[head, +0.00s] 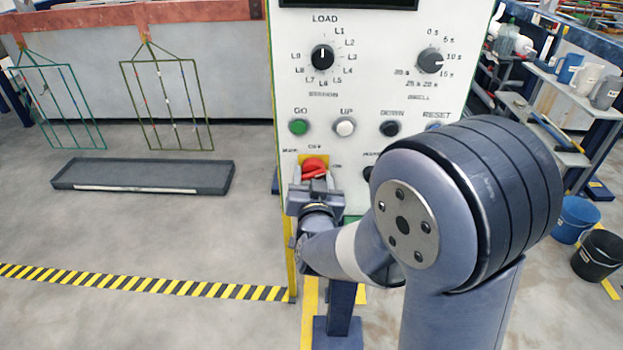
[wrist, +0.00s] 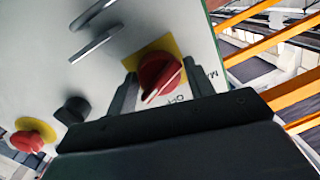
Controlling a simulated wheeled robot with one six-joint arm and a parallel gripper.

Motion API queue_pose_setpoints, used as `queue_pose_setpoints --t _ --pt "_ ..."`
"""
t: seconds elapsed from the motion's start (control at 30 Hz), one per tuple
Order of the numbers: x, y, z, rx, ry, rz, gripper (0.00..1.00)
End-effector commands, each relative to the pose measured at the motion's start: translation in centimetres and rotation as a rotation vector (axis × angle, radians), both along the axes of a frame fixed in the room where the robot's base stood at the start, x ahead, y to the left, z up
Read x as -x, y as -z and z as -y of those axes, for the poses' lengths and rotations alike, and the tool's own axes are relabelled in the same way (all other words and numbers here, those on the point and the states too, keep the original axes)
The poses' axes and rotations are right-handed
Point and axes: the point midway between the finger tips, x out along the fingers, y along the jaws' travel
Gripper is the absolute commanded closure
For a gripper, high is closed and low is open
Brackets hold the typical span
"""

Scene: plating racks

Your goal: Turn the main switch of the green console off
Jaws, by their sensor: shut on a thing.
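The console's off-white panel (head: 375,95), with a green strip at its lower edge, stands in the middle of the head view. Its main switch (head: 313,167) is a red rotary knob on a yellow plate, low on the panel's left side, with OFF above and ON to its right. My gripper (head: 314,181) is shut on this knob. In the wrist view the red knob (wrist: 158,74) sits between the two fingers, its raised handle slanted. I cannot tell exactly which mark the handle points at.
GO (head: 299,127), UP, DOWN and RESET buttons are just above the switch. Hanging racks (head: 168,105) and a low grey tray (head: 143,176) are at left; floor there is open.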

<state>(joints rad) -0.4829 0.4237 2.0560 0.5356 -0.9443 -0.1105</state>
Motion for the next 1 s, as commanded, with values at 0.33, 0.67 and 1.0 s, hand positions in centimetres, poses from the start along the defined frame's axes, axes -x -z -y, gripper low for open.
queue_pose_setpoints --t 0.33,0.67,1.0 --pt "0.04 -0.05 0.40 0.327 0.009 -0.018 0.73" --pt "0.00 -0.36 0.43 0.640 0.010 -0.027 0.73" --pt "-0.04 -0.61 0.36 0.940 0.010 -0.034 0.73"
